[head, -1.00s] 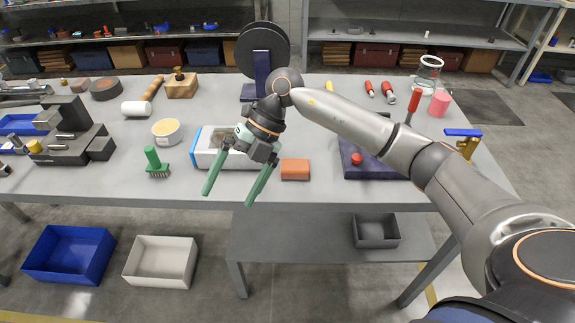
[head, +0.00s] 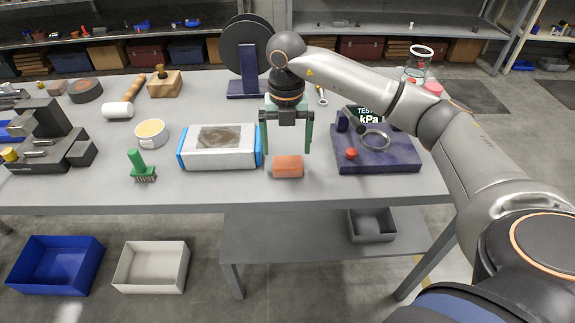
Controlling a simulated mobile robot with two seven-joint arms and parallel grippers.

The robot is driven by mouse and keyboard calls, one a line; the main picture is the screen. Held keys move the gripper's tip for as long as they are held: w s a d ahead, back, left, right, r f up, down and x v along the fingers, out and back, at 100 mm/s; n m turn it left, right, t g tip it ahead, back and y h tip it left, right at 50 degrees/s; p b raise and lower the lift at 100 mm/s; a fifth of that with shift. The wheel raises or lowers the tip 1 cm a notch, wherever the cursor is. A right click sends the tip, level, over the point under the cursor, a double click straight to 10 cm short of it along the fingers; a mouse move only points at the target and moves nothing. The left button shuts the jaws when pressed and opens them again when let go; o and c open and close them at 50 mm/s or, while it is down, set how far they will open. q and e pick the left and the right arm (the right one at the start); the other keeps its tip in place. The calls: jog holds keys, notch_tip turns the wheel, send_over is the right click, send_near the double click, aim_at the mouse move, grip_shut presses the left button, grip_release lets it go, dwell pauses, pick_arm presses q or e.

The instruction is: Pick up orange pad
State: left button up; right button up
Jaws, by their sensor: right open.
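The orange pad (head: 288,167) is a small block lying flat near the front edge of the grey workbench. My right gripper (head: 285,151) points down, with its two green fingers spread apart on either side of the pad's far part. Nothing is between the fingers that I can see held; whether the fingertips touch the bench or the pad I cannot tell. My left gripper is not in view.
A white and blue box (head: 219,147) stands just left of the right gripper. A dark tester base (head: 376,158) with a red knob stands to the right. A green brush (head: 139,166) stands farther left. The bench front (head: 240,191) is clear.

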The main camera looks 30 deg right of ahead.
aim_at(288, 162)
jog(key=f, duration=0.5)
jog(key=shift+s, duration=0.25)
jog(key=c, duration=1.1)
jog(key=shift+r, duration=0.15)
jog(key=shift+r, duration=0.6)
jog(key=s+a+r, duration=0.2)
jog(key=a+r, duration=0.1)
jog(key=r, duration=0.1)
jog(key=s+a+r, duration=0.3)
jog(key=a, duration=0.1)
jog(key=s+a+r, duration=0.3)
jog(key=a+r, duration=0.1)
jog(key=shift+s+a+r, duration=0.15)
jog(key=shift+a+r, duration=0.1)
jog(key=shift+r, duration=0.05)
